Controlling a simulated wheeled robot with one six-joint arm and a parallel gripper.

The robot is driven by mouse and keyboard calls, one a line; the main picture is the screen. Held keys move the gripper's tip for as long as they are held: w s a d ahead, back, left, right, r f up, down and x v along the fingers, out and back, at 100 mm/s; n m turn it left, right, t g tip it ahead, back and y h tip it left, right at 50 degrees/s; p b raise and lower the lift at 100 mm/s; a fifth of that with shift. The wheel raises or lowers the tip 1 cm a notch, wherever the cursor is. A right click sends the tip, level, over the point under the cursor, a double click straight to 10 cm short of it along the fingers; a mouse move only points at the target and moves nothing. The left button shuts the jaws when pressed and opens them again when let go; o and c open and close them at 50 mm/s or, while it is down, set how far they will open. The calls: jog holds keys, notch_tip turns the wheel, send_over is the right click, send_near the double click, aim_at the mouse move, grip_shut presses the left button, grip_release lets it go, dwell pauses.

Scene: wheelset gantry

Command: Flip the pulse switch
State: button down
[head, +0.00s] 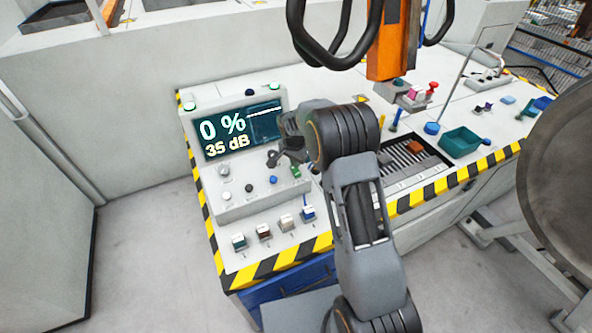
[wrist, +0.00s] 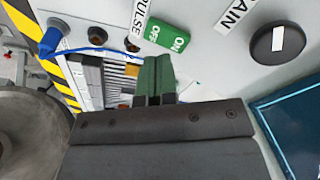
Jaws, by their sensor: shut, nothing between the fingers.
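The pulse switch (wrist: 165,36) is a small green rocker marked ON and OFF, beside the white PULSE label (wrist: 135,20) at the top of the wrist view. In the head view a small green part (head: 296,171) on the console's sloped face appears to be it, partly hidden by my arm. My gripper (wrist: 155,66) is shut and empty, its greenish fingertips just below the rocker in the picture. I cannot tell whether they touch it. In the head view my gripper (head: 277,158) is over the console, just under the screen.
A black GAIN knob (wrist: 275,43) sits right of the switch. A blue plug (wrist: 52,38) with a cable is at left. The console screen (head: 240,128) reads 0 % and 35 dB. A teal bin (head: 460,141) and an orange hoist (head: 390,45) stand right of the console.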

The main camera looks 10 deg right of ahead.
aim_at(297, 172)
jog(key=shift+f+b, duration=1.55)
jog(key=shift+f, duration=0.35)
dwell(1.3)
jog(key=shift+r, duration=0.15)
jog(key=shift+r+p, duration=1.9)
jog(key=shift+r, duration=1.5)
jog(key=shift+s+f+n, duration=0.1)
jog(key=shift+n, duration=0.6)
jog(key=s+r+n+t, duration=0.1)
jog(key=s+r+n, duration=0.1)
jog(key=s+r, duration=0.3)
jog(key=s+r+n+t+y, duration=0.1)
jog(key=s+r+n, duration=0.2)
jog(key=s, duration=1.1)
jog(key=s+r+n+t, duration=0.1)
jog(key=s+r+n, duration=0.2)
jog(key=s+r, duration=0.5)
jog(key=shift+s, duration=0.75)
